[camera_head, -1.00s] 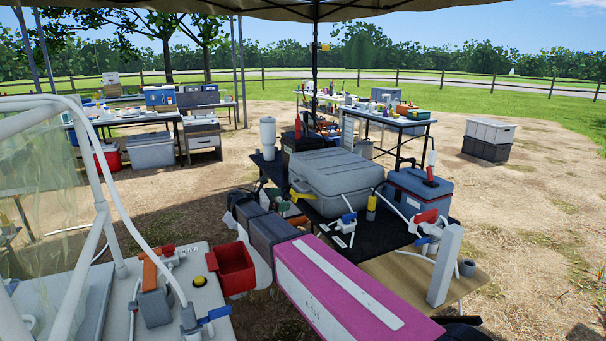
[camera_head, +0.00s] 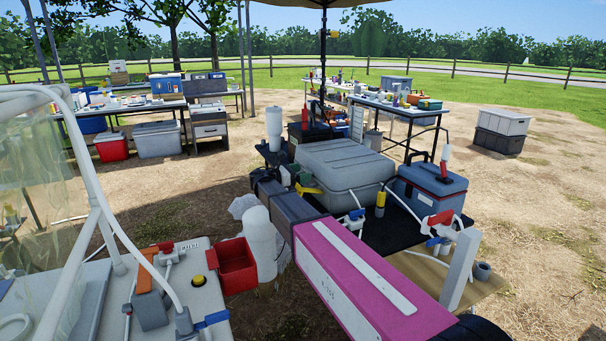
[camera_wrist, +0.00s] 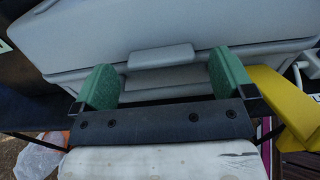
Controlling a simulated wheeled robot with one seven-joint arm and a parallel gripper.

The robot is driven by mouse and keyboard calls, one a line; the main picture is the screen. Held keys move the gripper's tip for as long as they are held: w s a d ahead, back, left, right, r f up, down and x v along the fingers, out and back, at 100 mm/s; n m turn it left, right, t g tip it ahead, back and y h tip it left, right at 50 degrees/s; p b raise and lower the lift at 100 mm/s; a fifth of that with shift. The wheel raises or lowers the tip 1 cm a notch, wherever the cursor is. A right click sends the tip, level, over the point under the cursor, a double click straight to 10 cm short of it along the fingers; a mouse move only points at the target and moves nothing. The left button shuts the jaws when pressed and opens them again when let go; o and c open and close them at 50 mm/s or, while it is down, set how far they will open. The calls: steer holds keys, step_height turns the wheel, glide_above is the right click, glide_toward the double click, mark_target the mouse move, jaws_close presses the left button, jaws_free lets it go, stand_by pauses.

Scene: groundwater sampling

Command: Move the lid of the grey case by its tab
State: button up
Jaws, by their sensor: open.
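The grey case (camera_head: 345,172) stands on the dark table just beyond my arm, with its lid down. In the wrist view the lid (camera_wrist: 150,25) fills the top, and its tab (camera_wrist: 162,57) sticks out at the middle of the front edge. My gripper (camera_wrist: 162,70) is open, with one green finger to the left of the tab and one to the right. The tab lies between the fingers in the picture, with visible gaps on both sides. I cannot tell whether the fingertips reach as far as the tab.
A yellow object (camera_wrist: 284,105) lies close to the right finger. A blue cooler (camera_head: 432,190) stands right of the case, and a white cylinder (camera_head: 274,128) stands behind it to the left.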

steer(key=shift+w+d, duration=0.2)
steer(key=shift+d, duration=0.35)
steer(key=c, duration=1.3)
steer(key=w+d+r+g+y, duration=0.2)
steer(key=d+r+y, duration=0.2)
steer(key=r, duration=0.7)
steer(key=w+d+r+g+y, duration=0.15)
steer(key=d+r+y, duration=0.25)
steer(key=r, duration=0.7)
steer(key=shift+y, duration=0.4)
steer(key=shift+w+d+r, duration=1.3)
steer(key=shift+d+r, duration=0.4)
steer(key=shift+d, duration=1.4)
steer(key=shift+w+d+r, duration=1.25)
steer(key=shift+d+r, duration=0.45)
steer(key=shift+d, duration=1.35)
steer(key=shift+w+d+r, duration=1.3)
steer(key=shift+d+r, duration=0.4)
steer(key=shift+d, duration=1.4)
